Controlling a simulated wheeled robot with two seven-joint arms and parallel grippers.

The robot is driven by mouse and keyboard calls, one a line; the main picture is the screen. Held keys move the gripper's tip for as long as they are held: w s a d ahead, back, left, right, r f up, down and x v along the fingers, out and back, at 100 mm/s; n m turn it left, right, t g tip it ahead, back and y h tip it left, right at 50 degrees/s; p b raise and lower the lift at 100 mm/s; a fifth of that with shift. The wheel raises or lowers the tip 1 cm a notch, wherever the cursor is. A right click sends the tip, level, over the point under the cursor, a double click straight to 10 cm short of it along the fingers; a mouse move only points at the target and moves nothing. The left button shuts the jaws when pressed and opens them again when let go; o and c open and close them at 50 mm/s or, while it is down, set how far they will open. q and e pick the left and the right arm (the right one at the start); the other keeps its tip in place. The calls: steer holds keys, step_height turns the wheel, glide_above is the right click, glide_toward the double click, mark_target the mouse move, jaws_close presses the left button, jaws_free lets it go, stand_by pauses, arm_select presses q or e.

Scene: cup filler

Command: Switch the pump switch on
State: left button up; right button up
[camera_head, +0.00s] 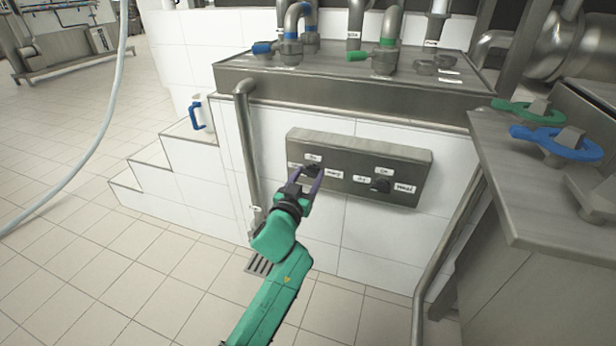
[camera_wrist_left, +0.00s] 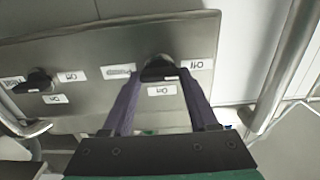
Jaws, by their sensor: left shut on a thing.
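A grey metal switch panel (camera_head: 345,178) is fixed to the white tiled wall and carries two black rotary switches. My left gripper (camera_head: 306,176) is at the left switch (camera_head: 312,169), its purple fingers on either side of it and shut on it. In the left wrist view the same switch (camera_wrist_left: 160,68) shows between the finger ends, with small on and off labels around it. The other switch (camera_head: 380,186) is free, and it also shows at the left of the wrist view (camera_wrist_left: 38,82). My right gripper is not in view.
A steel counter (camera_head: 340,98) with pipes and valves is above the panel. A vertical pipe (camera_head: 247,150) runs left of the panel. A steel cabinet (camera_head: 540,180) with green and blue handles stands at the right. The tiled floor at the left is mostly clear.

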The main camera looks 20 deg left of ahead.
arm_select(q)
steer(key=shift+m, duration=0.3)
steer(key=shift+m+p, duration=0.4)
steer(key=shift+m, duration=0.4)
steer(key=m, duration=0.4)
steer(key=shift+d+p, duration=0.15)
steer(key=shift+p, duration=0.2)
steer(key=m, duration=0.6)
steer(key=shift+f, duration=0.15)
steer(key=m, duration=0.5)
steer(key=shift+d+f+m, duration=0.1)
steer(key=shift+m, duration=0.2)
steer(key=o, duration=1.4)
